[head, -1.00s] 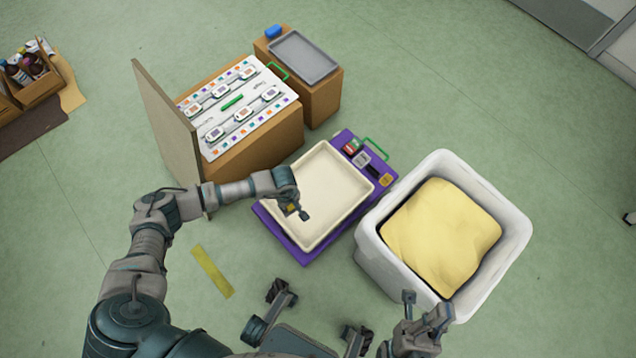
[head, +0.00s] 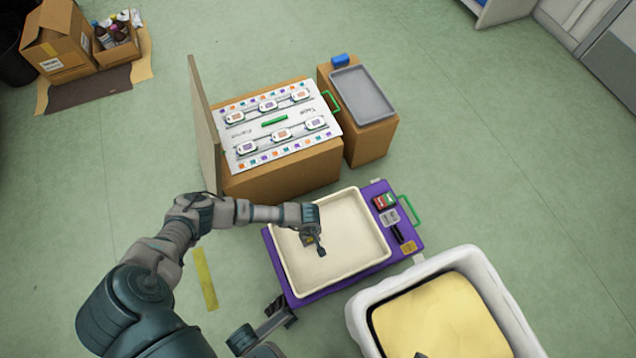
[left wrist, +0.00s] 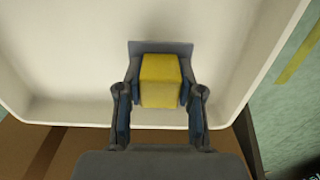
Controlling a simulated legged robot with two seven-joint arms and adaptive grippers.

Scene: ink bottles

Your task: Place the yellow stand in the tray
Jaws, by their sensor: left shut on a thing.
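The yellow stand (left wrist: 161,80) is a small yellow block between the fingers of my left gripper (left wrist: 160,98) in the left wrist view. The gripper is over the left part of the cream tray (head: 357,212), which lies on a purple base. I cannot tell whether the stand touches the tray floor. Only a dark tip, likely of my right gripper, shows at the bottom edge of the head view.
A white bin (head: 482,262) with a yellow filling is at the lower right. A box with a labelled white board (head: 270,122) and an upright panel (head: 203,125) stands behind. A grey tray (head: 361,95) tops another box. Yellow tape (head: 205,279) marks the floor.

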